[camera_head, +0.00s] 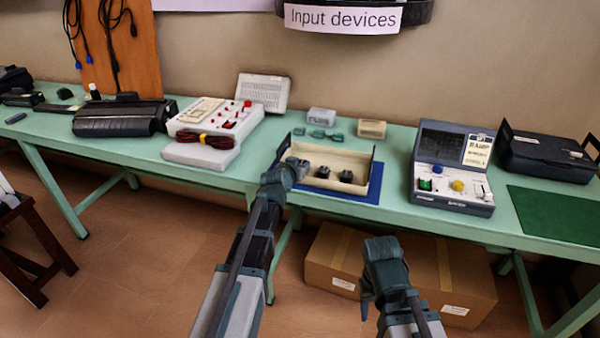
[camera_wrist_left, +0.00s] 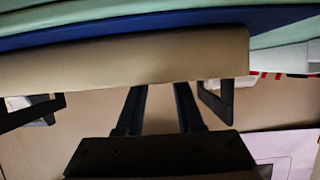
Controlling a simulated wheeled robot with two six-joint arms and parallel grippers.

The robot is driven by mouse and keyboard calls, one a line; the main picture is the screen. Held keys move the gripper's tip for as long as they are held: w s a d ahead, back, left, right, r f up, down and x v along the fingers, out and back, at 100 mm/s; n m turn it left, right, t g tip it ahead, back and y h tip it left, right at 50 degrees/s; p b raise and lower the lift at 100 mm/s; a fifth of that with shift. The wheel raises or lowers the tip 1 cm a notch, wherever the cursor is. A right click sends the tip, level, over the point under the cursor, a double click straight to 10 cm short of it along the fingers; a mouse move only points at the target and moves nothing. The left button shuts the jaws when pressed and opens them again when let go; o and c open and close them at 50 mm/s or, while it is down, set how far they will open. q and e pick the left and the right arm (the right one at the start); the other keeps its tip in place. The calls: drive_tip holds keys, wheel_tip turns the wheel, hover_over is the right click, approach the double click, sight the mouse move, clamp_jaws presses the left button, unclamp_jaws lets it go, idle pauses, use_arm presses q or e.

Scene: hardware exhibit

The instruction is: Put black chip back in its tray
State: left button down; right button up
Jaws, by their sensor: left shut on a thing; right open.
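The beige tray (camera_head: 338,157) with dark end handles stands on a blue mat (camera_head: 375,187) on the green table. Two dark chips (camera_head: 346,176) (camera_head: 323,172) sit inside it. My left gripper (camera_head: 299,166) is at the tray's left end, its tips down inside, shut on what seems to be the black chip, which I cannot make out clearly. In the left wrist view the tray wall (camera_wrist_left: 120,62) hides the tips of my left fingers (camera_wrist_left: 160,95). My right gripper (camera_head: 366,305) is open and empty, low in front of the table.
A white control unit (camera_head: 215,119) stands left, a blue-grey console (camera_head: 452,168) right. Cardboard boxes (camera_head: 400,275) are under the table.

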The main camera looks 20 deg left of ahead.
use_arm(q)
drive_tip(key=shift+f, duration=0.6)
drive_tip(key=shift+r, duration=0.2)
use_arm(e)
drive_tip(key=shift+f, duration=0.45)
use_arm(q)
drive_tip(key=shift+f, duration=0.15)
drive_tip(key=c, duration=0.5)
unclamp_jaws()
drive_tip(key=shift+c, duration=0.2)
use_arm(e)
drive_tip(key=shift+f, duration=0.15)
use_arm(q)
drive_tip(key=shift+r, duration=0.25)
drive_tip(key=p+v, duration=0.4)
drive_tip(key=v, duration=0.8)
drive_tip(key=shift+p, duration=0.3)
use_arm(e)
wheel_tip(320, 180, up, 5)
drive_tip(key=shift+f, duration=0.1)
